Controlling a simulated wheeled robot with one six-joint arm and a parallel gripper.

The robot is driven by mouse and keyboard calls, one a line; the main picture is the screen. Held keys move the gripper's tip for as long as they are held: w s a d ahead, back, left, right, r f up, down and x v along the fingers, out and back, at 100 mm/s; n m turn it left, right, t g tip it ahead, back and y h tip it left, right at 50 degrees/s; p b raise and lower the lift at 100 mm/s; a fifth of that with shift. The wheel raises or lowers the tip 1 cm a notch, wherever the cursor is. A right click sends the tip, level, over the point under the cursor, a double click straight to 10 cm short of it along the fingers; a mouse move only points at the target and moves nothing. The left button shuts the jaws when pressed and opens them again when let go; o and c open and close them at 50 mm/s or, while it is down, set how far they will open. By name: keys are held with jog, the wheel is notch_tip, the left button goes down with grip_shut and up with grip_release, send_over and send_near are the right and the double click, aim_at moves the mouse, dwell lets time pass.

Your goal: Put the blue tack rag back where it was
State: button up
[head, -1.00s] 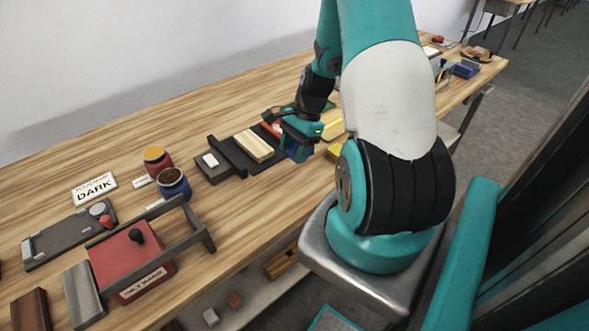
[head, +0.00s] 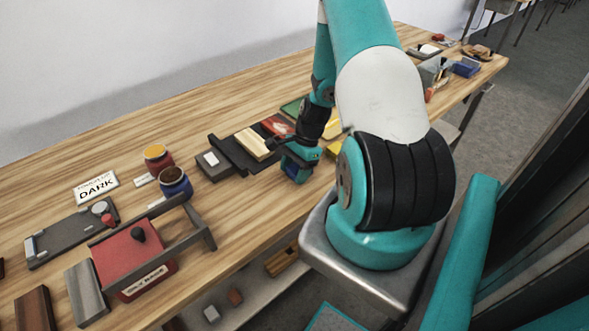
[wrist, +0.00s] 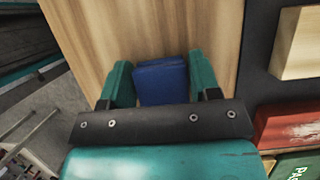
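The blue tack rag (wrist: 162,82) is a folded dark-blue block between the two teal fingers of my gripper (wrist: 159,64) in the wrist view. The fingers touch it on both sides, so my gripper is shut on it. In the head view my gripper (head: 299,162) hangs over the front part of the wooden bench, right of the dark mat. The rag's blue (head: 297,174) shows below the fingers there. Bare wood lies beneath it in the wrist view. I cannot tell whether the rag touches the bench.
A dark mat (head: 264,164) with a pale wood block (head: 251,144) lies left of my gripper. A red panel (head: 277,125) is behind. Two jars, including a blue one (head: 175,182), and a red box (head: 128,258) stand further left. The bench's front edge is close.

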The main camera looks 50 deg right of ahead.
jog(key=o, duration=0.3)
jog(key=shift+r, duration=0.3)
jog(key=b+v, duration=0.2)
jog(key=v, duration=0.9)
jog(key=w+a+r+n, duration=0.5)
jog(key=a+r+n, duration=0.25)
jog(key=a, duration=0.35)
jog(key=s+a+r+n, duration=0.2)
jog(key=a+r+n, duration=0.35)
jog(key=a, duration=0.35)
jog(key=s+a+r+n, duration=0.2)
jog(key=a+r+n, duration=0.3)
jog(key=a, duration=0.4)
jog(key=s+a+n, duration=0.3)
jog(key=s+a+r+n, duration=0.1)
jog(key=s+a+n, duration=0.1)
jog(key=s+n, duration=0.1)
jog(key=s+a+r+n+g, duration=0.1)
jog(key=s+a+n, duration=0.2)
jog(key=s, duration=0.1)
jog(key=shift+s+a+r+n, duration=0.25)
jog(key=shift+a+n, duration=0.05)
jog(key=shift+n, duration=0.1)
